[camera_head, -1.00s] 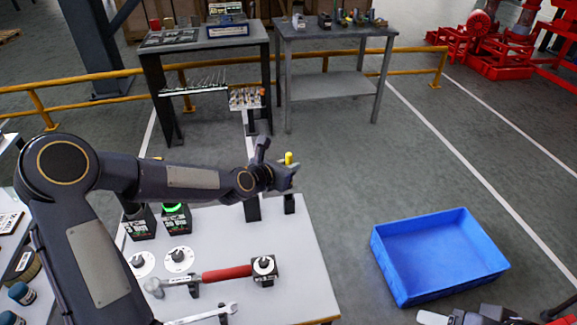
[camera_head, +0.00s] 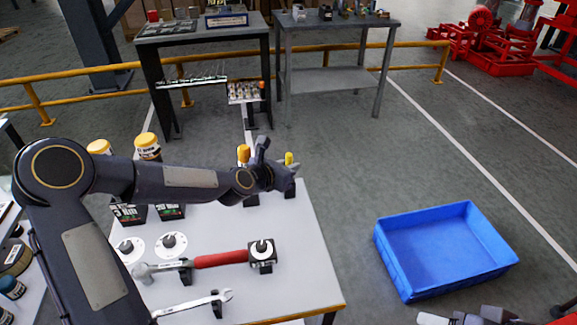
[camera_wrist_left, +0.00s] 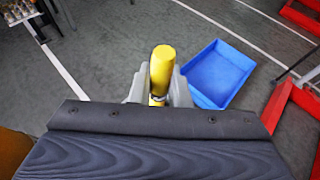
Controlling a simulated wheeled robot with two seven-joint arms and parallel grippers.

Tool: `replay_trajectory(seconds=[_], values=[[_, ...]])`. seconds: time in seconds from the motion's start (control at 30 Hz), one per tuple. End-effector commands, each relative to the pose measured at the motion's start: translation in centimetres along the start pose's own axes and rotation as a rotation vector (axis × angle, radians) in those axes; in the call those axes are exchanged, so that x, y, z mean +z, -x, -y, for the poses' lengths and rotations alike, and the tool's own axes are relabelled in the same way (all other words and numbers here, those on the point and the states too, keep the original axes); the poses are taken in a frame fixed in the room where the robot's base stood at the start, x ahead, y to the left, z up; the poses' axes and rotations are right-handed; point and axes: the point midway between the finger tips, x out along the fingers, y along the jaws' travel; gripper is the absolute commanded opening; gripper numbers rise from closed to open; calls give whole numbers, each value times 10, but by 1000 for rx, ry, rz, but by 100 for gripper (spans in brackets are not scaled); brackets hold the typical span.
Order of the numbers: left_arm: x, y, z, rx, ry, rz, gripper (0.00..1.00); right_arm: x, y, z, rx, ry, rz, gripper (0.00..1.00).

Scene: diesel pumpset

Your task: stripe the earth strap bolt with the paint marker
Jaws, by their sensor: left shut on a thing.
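My left gripper (camera_head: 287,171) is shut on a yellow-capped paint marker (camera_head: 289,158) held upright above the back right corner of the near table. In the left wrist view the marker (camera_wrist_left: 162,68) stands between the grey fingers, its lower part hidden by them. I cannot identify the earth strap bolt in these views.
The near table (camera_head: 290,280) holds a red-handled hammer-like tool (camera_head: 220,259), a wrench (camera_head: 195,304) and yellow-capped bottles (camera_head: 147,145). A blue bin (camera_head: 440,250) lies to the right. Two grey tables and a yellow rail stand behind. Floor between is open.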

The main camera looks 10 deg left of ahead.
Motion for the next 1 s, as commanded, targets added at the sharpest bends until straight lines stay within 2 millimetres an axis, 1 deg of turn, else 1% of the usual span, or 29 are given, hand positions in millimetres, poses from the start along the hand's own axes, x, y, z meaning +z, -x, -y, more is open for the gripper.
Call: replay_trajectory(seconds=[0.33,0.6,1.0], values=[[0,0,0,0,0,0,0,0,0,0,0,0,0,61],[0,0,0,0,-1,2,0,2,-4,-2,0,0,0,61],[0,0,0,0,0,1,0,3,-5,-2,0,0,0,61]])
